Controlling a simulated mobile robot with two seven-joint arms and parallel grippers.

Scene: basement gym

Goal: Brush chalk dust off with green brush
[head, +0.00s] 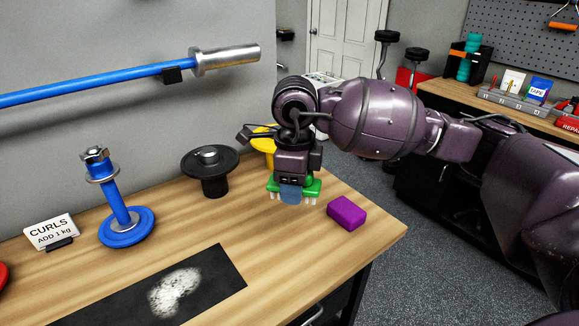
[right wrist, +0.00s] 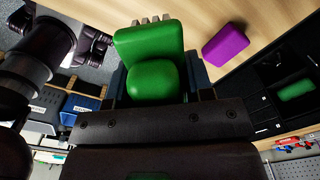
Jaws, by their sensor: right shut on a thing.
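My right gripper (head: 291,193) is shut on the green brush (head: 313,187), above the right part of the wooden bench. The brush's pale bristles point down; the gripper hides much of its body. In the right wrist view the green brush (right wrist: 153,65) fills the space between the fingers. White chalk dust (head: 174,292) lies in a patch on the black mat (head: 222,268) at the front of the bench, left of and nearer than the brush. My left gripper is not in view.
A purple block (head: 347,212) lies right of the brush, near the bench's right edge. A black stand (head: 208,170), a blue dumbbell handle with plate (head: 126,225) and a CURLS sign (head: 51,232) stand along the back. A yellow thing (head: 264,143) is partly hidden behind my gripper.

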